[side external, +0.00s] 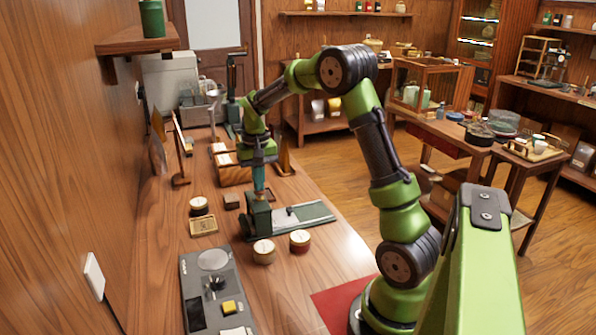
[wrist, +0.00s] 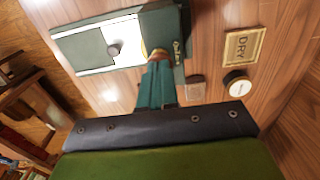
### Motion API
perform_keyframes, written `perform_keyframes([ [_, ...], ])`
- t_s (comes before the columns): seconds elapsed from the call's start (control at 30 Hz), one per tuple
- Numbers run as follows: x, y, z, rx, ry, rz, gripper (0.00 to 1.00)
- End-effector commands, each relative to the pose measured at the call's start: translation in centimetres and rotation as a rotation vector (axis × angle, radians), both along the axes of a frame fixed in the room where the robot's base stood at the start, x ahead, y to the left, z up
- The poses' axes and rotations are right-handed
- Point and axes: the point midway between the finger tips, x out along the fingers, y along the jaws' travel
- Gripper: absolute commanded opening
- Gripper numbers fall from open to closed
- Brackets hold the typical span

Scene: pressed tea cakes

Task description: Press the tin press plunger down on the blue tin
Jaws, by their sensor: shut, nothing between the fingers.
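The dark green tin press (side external: 262,222) stands on the wooden counter, its flat base (side external: 312,216) reaching right with a pale plate and a dark knob (wrist: 113,50). My gripper (side external: 259,190) is shut and empty, pointing down right above the press's upright part. In the wrist view its teal fingers (wrist: 158,68) end at a small brass-and-red round part (wrist: 157,53) of the press; I cannot tell whether they touch it. The fingers partly cover this part. I cannot make out a blue tin; whatever is under the plunger is hidden.
Two cream-lidded tins (side external: 264,251) (side external: 300,241) stand in front of the press. A grey panel (side external: 200,270) fills the near counter; a wooden rack (side external: 232,176) stands behind.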

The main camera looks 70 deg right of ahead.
Motion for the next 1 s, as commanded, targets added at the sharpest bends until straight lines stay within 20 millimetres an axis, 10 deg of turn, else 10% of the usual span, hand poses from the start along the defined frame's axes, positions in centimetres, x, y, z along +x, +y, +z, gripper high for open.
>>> perform_keyframes([
  [1.0, 0.0, 0.0, 4.8, 0.0, 0.001, 0.001, 0.0],
])
